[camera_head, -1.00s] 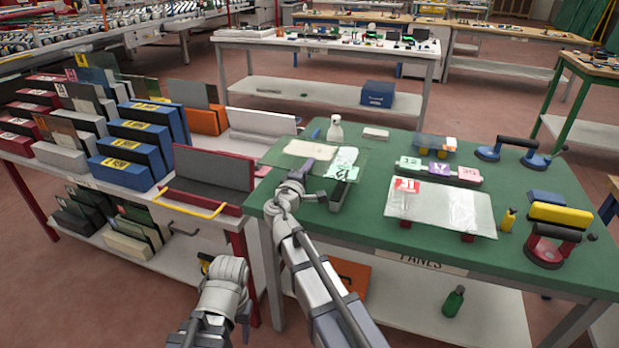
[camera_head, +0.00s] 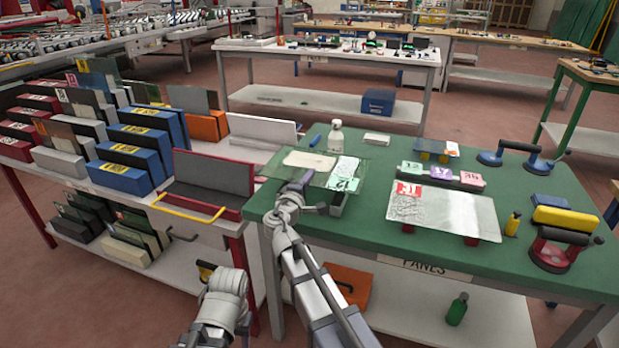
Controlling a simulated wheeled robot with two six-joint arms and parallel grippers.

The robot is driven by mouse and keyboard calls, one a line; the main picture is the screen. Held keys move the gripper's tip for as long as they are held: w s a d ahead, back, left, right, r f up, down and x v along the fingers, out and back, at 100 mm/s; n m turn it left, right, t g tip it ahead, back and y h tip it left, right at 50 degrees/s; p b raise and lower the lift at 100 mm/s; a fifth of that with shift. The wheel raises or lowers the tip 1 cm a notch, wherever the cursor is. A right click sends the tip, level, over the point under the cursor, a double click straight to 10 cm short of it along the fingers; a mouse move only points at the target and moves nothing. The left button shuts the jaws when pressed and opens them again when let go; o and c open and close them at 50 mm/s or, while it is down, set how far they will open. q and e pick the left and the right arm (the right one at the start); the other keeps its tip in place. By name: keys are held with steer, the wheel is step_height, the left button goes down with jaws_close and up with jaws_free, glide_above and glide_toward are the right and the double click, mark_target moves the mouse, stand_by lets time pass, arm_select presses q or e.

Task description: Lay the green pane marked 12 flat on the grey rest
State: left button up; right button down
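The green glass pane (camera_head: 326,179) is roughly level above the left end of the green table. It has a pale sheet and a green label (camera_head: 345,172) on it; the number is too small to read surely. A grey block (camera_head: 338,203), seemingly the grey rest, shows under its front right part. I cannot tell whether they touch. My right gripper (camera_head: 298,184) is at the pane's front edge, its fingers looking closed over that edge; the fingertips are small and partly merged with it. My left arm (camera_head: 222,300) is low at the bottom; its fingers are not clearly seen.
A clear pane with a red label (camera_head: 445,213) lies on red supports to the right. A rack of slotted blocks (camera_head: 125,165) stands left. The table's front middle is clear.

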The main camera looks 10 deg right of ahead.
steer(key=shift+f+b, duration=2.25)
steer(key=shift+f, duration=0.35)
steer(key=shift+f+b, duration=0.35)
steer(key=shift+b, duration=0.05)
steer(key=c, duration=1)
jaws_free()
steer(key=shift+o, duration=0.2)
steer(key=shift+s, duration=0.1)
steer(key=v, duration=0.7)
steer(key=shift+s+a, duration=0.25)
steer(key=shift+s, duration=0.05)
